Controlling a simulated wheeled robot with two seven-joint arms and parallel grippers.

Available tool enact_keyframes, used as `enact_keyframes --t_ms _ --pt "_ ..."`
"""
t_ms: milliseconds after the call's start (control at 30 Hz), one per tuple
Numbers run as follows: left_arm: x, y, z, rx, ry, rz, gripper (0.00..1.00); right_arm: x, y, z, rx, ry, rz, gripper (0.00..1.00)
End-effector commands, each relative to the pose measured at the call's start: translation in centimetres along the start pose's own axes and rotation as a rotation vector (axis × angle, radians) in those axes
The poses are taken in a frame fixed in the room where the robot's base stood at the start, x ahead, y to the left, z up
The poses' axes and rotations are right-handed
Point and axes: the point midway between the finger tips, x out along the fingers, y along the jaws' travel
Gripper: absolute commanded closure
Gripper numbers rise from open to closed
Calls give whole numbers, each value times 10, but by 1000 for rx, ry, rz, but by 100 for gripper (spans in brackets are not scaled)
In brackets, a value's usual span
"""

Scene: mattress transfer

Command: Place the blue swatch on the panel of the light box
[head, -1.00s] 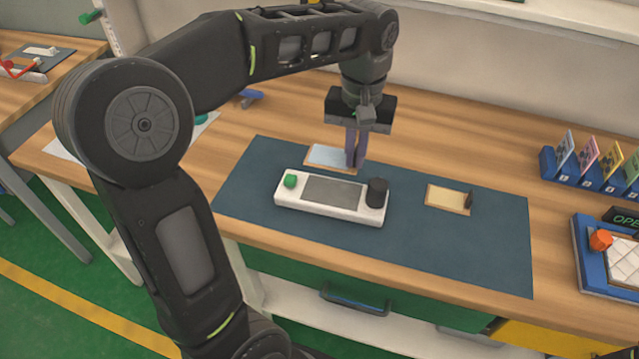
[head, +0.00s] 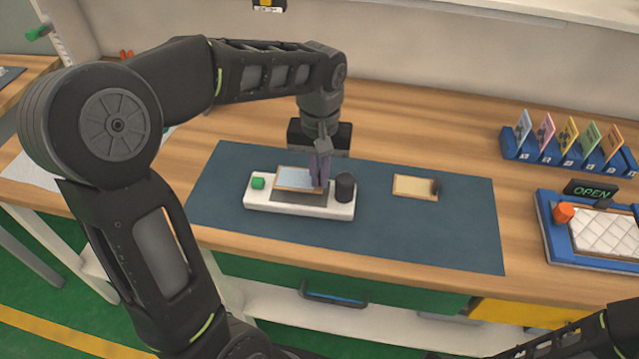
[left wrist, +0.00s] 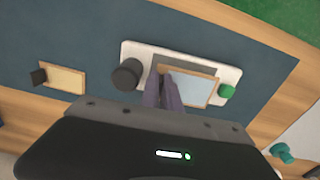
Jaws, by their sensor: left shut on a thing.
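The light box (head: 258,206) is a white slab with a green button at its left end and a black knob at its right end. Its grey panel (head: 300,198) lies between them. My left gripper (head: 318,186) is shut on the right edge of the blue swatch (head: 298,178), a pale blue sheet with a wooden frame. The swatch is over the back part of the panel; I cannot tell whether it touches. In the left wrist view the blue swatch (left wrist: 190,88) covers much of the panel, and the fingers hide one end. My right gripper is not in view.
A yellow swatch (head: 413,186) with a dark tab lies on the dark blue mat (head: 450,225) to the right. A blue rack of cards (head: 560,150) and a blue tray with an OPEN sign (head: 590,188) stand at the right. My right arm shows at the lower right.

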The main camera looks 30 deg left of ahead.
Motion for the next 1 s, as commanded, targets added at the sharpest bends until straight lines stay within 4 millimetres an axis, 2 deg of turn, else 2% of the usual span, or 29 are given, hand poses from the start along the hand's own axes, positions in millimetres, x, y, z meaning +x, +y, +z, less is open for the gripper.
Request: enact_keyframes --t_ms 133,267,667,700,800,1000 --pt "21 -1 1 1 -5 -3 100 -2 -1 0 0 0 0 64" --pt "32 0 0 0 -2 -1 100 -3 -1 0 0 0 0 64" --pt "38 0 0 0 -1 -1 100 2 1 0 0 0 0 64" --pt "36 0 0 0 -1 -1 91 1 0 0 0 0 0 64" --pt "36 0 0 0 -1 -1 85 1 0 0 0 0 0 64" --pt "36 0 0 0 -1 -1 85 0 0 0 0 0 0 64"
